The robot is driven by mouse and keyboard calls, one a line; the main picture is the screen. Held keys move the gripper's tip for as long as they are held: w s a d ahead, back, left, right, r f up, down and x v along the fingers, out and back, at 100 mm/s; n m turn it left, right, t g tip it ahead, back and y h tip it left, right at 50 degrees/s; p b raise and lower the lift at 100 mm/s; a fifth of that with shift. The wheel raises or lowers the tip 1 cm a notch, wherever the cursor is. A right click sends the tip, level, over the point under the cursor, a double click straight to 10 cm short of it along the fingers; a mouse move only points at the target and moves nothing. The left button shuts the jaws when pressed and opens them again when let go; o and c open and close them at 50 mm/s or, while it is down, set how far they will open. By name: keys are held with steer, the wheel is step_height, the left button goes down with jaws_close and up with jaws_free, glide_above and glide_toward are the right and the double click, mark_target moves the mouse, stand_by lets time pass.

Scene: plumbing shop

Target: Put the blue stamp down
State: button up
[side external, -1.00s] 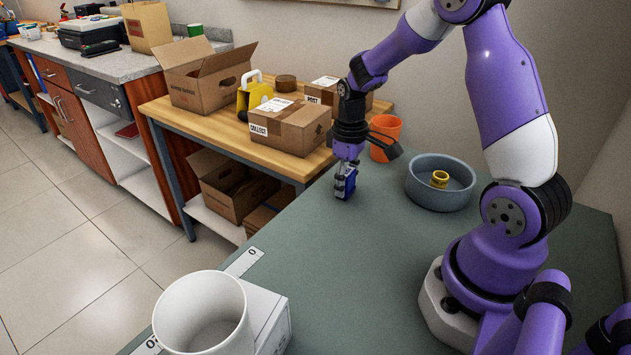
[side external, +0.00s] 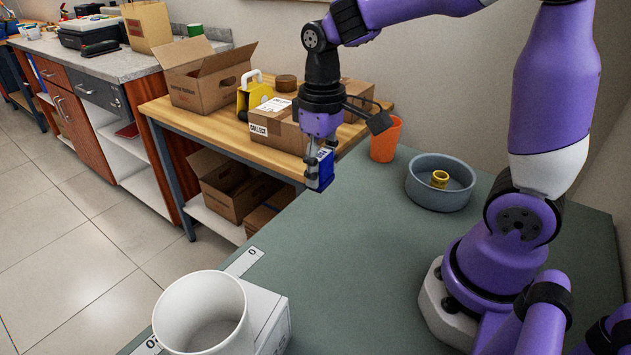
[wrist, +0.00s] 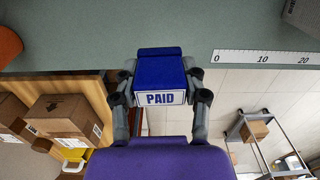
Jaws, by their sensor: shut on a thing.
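The blue stamp (side external: 321,169) is held in my gripper (side external: 319,158), above the left edge of the green-grey table in the side view. In the wrist view the stamp (wrist: 160,78) sits between the two fingers of my gripper (wrist: 160,95), which are shut on its sides. A white label reading "PAID" faces the wrist camera. The stamp's underside is hidden.
The green-grey table (side external: 370,250) has clear room in its middle. On it stand a grey-blue bowl (side external: 441,197) holding a yellow ring (side external: 440,179), an orange cup (side external: 385,140) and a white bucket (side external: 202,315). A wooden bench (side external: 200,125) with cardboard boxes adjoins it.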

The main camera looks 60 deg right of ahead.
steer(key=s+a, duration=0.5)
steer(key=a, duration=0.7)
steer(key=shift+m, duration=0.3)
steer(key=w+d+f, duration=0.2)
steer(key=d, duration=0.1)
steer(key=w+d+f, duration=0.2)
steer(key=d, duration=0.1)
steer(key=w+d+f, duration=0.2)
steer(key=d, duration=0.1)
steer(key=shift+w+d+f, duration=0.15)
steer(key=shift+d+f, duration=0.1)
steer(key=shift+d, duration=0.05)
steer(key=shift+f, duration=1.9)
steer(key=o, duration=1.3)
